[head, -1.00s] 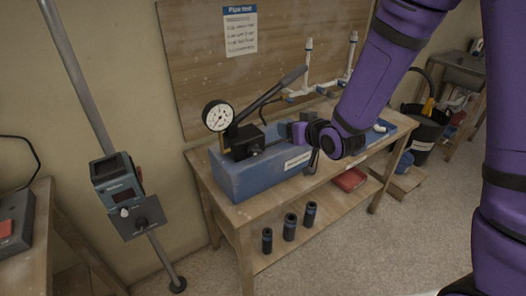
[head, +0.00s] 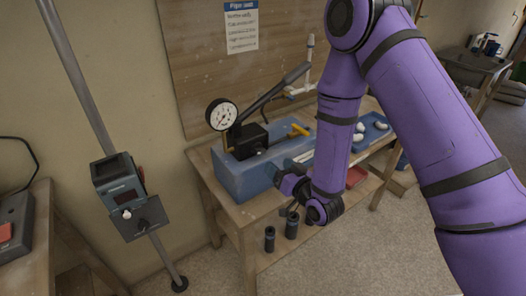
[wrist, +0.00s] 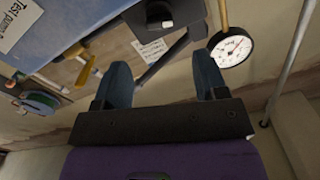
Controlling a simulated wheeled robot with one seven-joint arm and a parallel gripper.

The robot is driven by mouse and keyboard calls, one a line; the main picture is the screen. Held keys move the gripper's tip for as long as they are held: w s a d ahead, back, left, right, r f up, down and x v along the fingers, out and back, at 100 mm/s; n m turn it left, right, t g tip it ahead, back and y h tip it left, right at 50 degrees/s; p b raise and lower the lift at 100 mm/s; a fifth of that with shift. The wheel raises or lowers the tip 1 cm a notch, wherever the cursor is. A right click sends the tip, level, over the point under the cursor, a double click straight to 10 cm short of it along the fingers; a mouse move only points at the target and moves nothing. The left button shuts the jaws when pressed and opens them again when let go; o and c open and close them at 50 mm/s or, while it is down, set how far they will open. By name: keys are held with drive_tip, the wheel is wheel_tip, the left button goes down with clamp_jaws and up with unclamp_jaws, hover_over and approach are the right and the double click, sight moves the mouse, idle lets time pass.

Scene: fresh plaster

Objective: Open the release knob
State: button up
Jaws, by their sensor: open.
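The test pump is a blue tank (head: 238,178) on the wooden bench, with a black pump block (head: 246,140) on top. A yellow T-shaped handle (head: 298,131), which looks like the release knob, is at the tank's right part; the wrist view shows a yellow handle (wrist: 86,70) left of my fingers. My gripper (head: 284,180) is in front of the tank's right part, below and apart from the yellow handle. In the wrist view my gripper (wrist: 162,70) has its two fingers wide apart with nothing between them.
A pressure gauge (head: 222,114) and a long black lever (head: 275,92) rise from the pump. White pipework (head: 310,72) stands behind. A blue tray (head: 372,131) with white fittings lies at the right. Dark cylinders (head: 270,239) stand on the lower shelf. A control box (head: 118,181) is on a pole at left.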

sight(262, 151)
drive_tip(key=x, duration=0.9)
